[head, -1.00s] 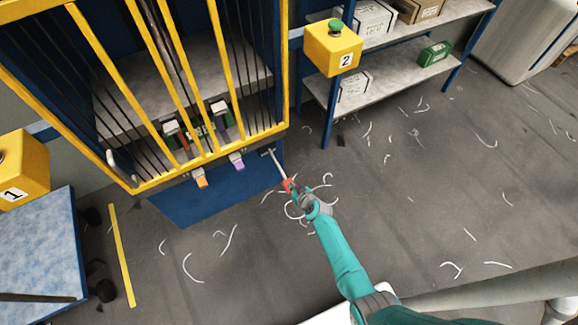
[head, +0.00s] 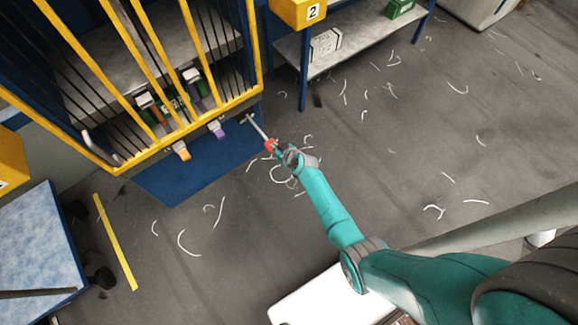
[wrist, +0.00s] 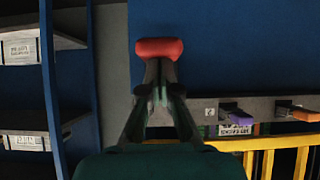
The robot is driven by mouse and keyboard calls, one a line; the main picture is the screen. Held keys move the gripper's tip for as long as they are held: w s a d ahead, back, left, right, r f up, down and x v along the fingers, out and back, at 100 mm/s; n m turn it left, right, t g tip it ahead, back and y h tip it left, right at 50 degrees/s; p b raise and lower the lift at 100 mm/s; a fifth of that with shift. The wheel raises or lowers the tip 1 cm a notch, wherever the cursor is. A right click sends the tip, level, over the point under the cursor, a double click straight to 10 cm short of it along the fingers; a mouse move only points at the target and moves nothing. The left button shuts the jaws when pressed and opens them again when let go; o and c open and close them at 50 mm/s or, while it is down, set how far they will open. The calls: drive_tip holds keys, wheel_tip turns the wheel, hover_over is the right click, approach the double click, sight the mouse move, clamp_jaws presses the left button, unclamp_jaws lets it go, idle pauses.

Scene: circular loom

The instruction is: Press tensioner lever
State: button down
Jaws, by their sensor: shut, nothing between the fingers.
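A thin grey lever with a red grip (head: 270,145) sticks out from the lower right corner of the loom's front in the head view. My gripper (head: 281,152) is at the red end of this lever. In the wrist view the red grip (wrist: 160,48) lies across the tips of my gripper (wrist: 160,68), which is shut with nothing held between its fingers. The fingertips look to be against or very close to the grip; contact cannot be told. The lever's grey rod is hidden behind the grip in the wrist view.
The loom has a yellow barred guard (head: 187,137), an orange tab (head: 181,151) and a purple tab (head: 216,129) on its front. A shelf rack (head: 345,50) and a yellow box marked 2 (head: 298,12) stand to the right. The floor (head: 400,150) is open, with white scraps.

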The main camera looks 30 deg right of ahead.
drive_tip(key=s+r, duration=0.2)
drive_tip(key=s, duration=0.7)
drive_tip(key=shift+s+d+r, duration=0.35)
drive_tip(key=shift+s+d, duration=0.05)
drive_tip(key=shift+d, duration=0.05)
idle(1.1)
